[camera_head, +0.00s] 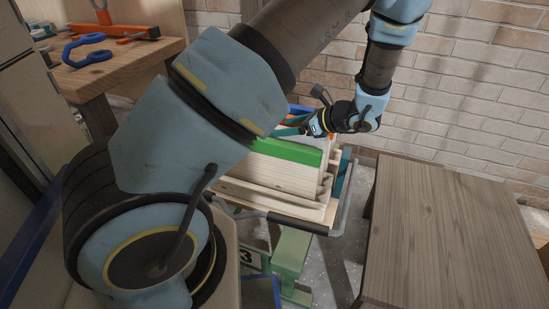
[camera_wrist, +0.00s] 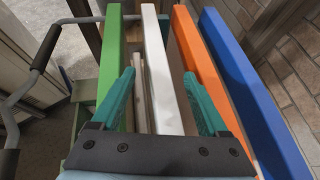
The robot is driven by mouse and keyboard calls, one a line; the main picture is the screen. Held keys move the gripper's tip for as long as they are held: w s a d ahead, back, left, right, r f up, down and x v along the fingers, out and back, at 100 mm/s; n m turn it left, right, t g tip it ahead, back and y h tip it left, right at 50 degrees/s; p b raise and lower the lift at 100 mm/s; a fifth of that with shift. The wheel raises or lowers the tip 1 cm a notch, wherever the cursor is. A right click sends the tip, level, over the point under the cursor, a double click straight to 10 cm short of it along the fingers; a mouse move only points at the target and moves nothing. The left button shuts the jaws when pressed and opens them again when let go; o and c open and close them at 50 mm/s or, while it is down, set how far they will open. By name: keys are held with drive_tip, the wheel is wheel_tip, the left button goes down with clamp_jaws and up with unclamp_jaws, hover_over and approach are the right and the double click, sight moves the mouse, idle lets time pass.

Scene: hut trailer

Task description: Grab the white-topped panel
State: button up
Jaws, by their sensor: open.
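The white-topped panel (camera_wrist: 156,55) stands on edge in a row of coloured-top panels, seen in the wrist view. My gripper (camera_wrist: 159,73) is open, its two teal fingers spread on either side of the white top. The left finger is on the side of the green-topped panel (camera_wrist: 110,60), and the right finger is close to the orange-topped panel (camera_wrist: 194,52). I cannot tell whether either finger touches a panel. In the head view my gripper (camera_head: 302,128) is over the rack behind the green top, and the white top is hard to make out.
A blue-topped panel (camera_wrist: 240,75) stands right of the orange one. The panels stand in a cart with a dark metal handle (camera_head: 300,225). A wooden table (camera_head: 450,235) is at right, a brick wall (camera_head: 480,80) behind. A workbench (camera_head: 110,72) with tools is at left.

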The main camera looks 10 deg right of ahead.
drive_tip(key=shift+x, duration=1.2)
drive_tip(key=shift+c, duration=0.3)
clamp_jaws()
drive_tip(key=shift+r, duration=0.1)
